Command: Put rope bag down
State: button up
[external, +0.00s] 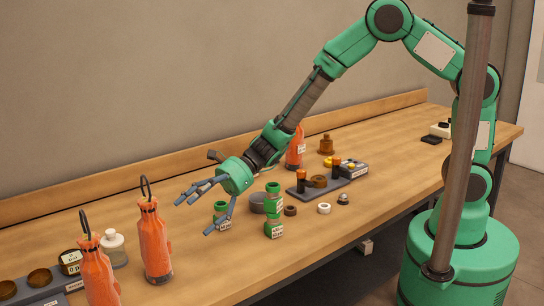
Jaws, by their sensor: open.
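Several orange bags that look like rope bags stand upright on the wooden workbench (330,215). One with a dark hook on top (155,245) stands just left of my gripper. A second hooked one (97,275) is at the lower left, partly cut off by the picture edge. A third orange one (296,150) stands farther back, partly hidden behind my arm. I cannot tell which one the task means. My gripper (196,216) is open, its fingers spread and pointing left, with nothing held. It appears apart from the nearest orange bag.
Green containers (273,205) stand right of my gripper, and another (223,215) is close by its fingers. A grey tray with brown parts (325,185) lies farther right. A white bottle (114,248) stands between the left bags. The bench front near the middle has free room.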

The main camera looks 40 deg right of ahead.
jog(key=s+d+r+n+h, duration=0.2)
jog(key=d+r+n, duration=0.4)
jog(key=d, duration=0.5)
jog(key=s+d+r+n+h, duration=0.1)
jog(key=d+r+n+h, duration=0.15)
jog(key=d+r, duration=0.8)
jog(key=s+d+r+n+t+h, duration=0.1)
jog(key=s+d+n+t+h, duration=0.1)
jog(key=d, duration=1.1)
jog(key=s+d+r+n+t+h, duration=0.2)
jog(key=s+d, duration=0.4)
jog(key=d, duration=0.7)
jog(key=s+d+r+n+t+h, duration=0.2)
jog(key=s+d+n+h, duration=0.2)
jog(key=d, duration=0.9)
jog(key=shift+s+d+t+h, duration=0.2)
jog(key=shift+s+t+h, duration=0.2)
jog(key=shift+h, duration=0.25)
